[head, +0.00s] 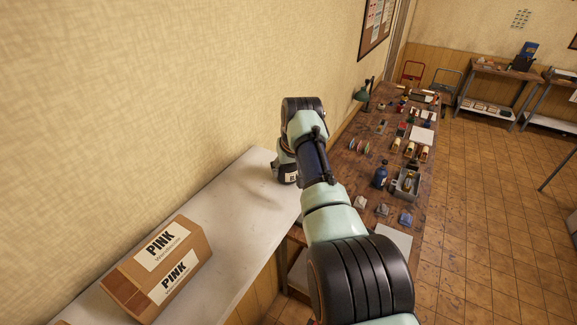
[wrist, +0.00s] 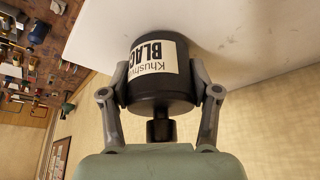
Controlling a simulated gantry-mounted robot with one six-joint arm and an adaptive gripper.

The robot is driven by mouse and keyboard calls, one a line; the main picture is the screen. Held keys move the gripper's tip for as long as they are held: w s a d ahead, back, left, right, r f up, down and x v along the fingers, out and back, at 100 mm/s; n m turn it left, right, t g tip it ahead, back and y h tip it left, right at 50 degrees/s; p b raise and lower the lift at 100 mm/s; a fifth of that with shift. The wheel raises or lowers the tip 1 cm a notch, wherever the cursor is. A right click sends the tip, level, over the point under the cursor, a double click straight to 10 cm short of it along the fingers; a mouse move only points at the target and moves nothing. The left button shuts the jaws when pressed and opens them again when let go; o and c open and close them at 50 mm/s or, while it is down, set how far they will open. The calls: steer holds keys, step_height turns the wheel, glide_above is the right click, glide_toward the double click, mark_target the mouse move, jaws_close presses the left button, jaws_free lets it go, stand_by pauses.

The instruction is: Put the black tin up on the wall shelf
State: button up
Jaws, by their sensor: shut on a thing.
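The black tin (wrist: 160,92) is between the two fingers of my gripper (wrist: 158,76) in the wrist view, with its white "BLACK" label showing. My gripper is shut on it, one finger on each side. In the head view the tin (head: 284,178) is at the far end of the white wall shelf (head: 225,215), partly hidden by my arm. A soft shadow lies on the shelf beside it. I cannot tell whether the tin's base touches the shelf. The shelf also fills the top of the wrist view (wrist: 255,40).
A cardboard box (head: 160,268) marked "PINK" stands on the near part of the shelf. The shelf between box and tin is clear. The wall runs along its left side. A cluttered wooden workbench (head: 372,165) lies beyond, with a green lamp (head: 362,94) and a blue bottle (head: 380,176).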

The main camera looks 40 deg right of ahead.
steer(key=shift+f, duration=0.15)
stand_by(0.7)
steer(key=o, duration=1.5)
steer(key=shift+f, duration=0.1)
steer(key=v, duration=1.2)
